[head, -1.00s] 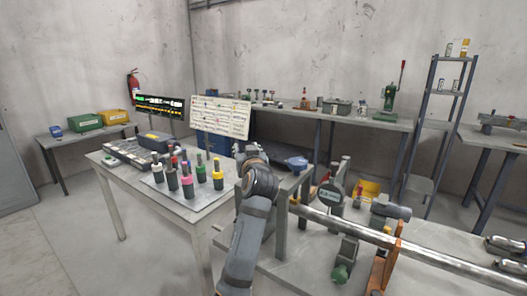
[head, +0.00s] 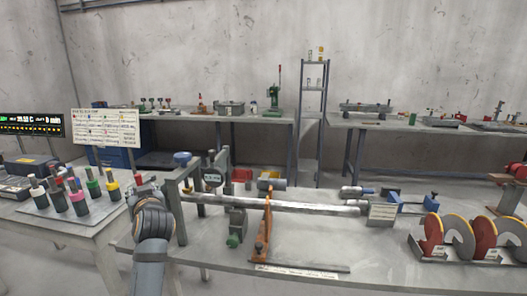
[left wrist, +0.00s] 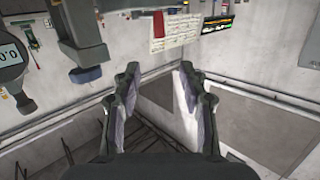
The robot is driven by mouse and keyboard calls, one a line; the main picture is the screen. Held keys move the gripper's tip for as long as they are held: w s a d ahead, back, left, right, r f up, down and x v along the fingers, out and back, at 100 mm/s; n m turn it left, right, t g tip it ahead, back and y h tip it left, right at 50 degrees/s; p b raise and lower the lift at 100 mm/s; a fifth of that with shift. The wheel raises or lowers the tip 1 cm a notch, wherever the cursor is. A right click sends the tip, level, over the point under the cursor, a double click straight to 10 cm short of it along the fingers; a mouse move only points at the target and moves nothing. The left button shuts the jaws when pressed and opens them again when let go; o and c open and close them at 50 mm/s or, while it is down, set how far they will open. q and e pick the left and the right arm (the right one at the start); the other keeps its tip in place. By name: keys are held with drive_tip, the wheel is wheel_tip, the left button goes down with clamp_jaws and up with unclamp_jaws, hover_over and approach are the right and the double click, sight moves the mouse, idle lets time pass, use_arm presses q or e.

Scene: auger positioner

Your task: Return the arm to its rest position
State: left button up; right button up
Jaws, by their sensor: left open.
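My left arm (head: 152,235) rises from the bottom of the head view, left of the middle, between the left table and the long workbench. Its fingers are hidden behind its own wrist there. In the left wrist view my left gripper (left wrist: 158,95) is open, with nothing between its two fingers. My right gripper is in neither view.
A long metal shaft (head: 285,205) lies across the workbench (head: 210,250) right of my arm, near a digital gauge (head: 212,179) and an orange bracket (head: 263,230). Colour-banded holders (head: 93,186) stand on the left table. Red spiral parts (head: 483,237) are at far right.

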use_arm(q)
drive_tip(key=s+d+f+m+g+h, duration=0.2)
drive_tip(key=s+f, duration=0.5)
drive_tip(key=f, duration=0.5)
drive_tip(key=s+d+f+m+g+h, duration=0.1)
drive_tip(key=s+f+m+g+h, duration=0.15)
drive_tip(key=s+f, duration=0.6)
drive_tip(key=s+d+f+m+g+h, duration=0.1)
drive_tip(key=s+d+f+g+h, duration=0.15)
drive_tip(key=s+f, duration=0.55)
drive_tip(key=s+d+f+m+g+h, duration=0.25)
drive_tip(key=s+d+f, duration=0.2)
drive_tip(key=s, duration=0.55)
drive_tip(key=s+a+f+n+g+y+p, duration=0.2)
drive_tip(key=f+p, duration=0.5)
drive_tip(key=f, duration=1.4)
drive_tip(key=s+a+f+p, duration=0.1)
drive_tip(key=s+f+p, duration=0.1)
drive_tip(key=s+f, duration=0.3)
drive_tip(key=s+a+f+h+p, duration=0.1)
drive_tip(key=s+f, duration=0.5)
drive_tip(key=s, duration=0.7)
drive_tip(key=shift+s+a+m+g+p, duration=0.15)
drive_tip(key=shift+s+m+g+p, duration=0.25)
drive_tip(key=shift+p, duration=0.25)
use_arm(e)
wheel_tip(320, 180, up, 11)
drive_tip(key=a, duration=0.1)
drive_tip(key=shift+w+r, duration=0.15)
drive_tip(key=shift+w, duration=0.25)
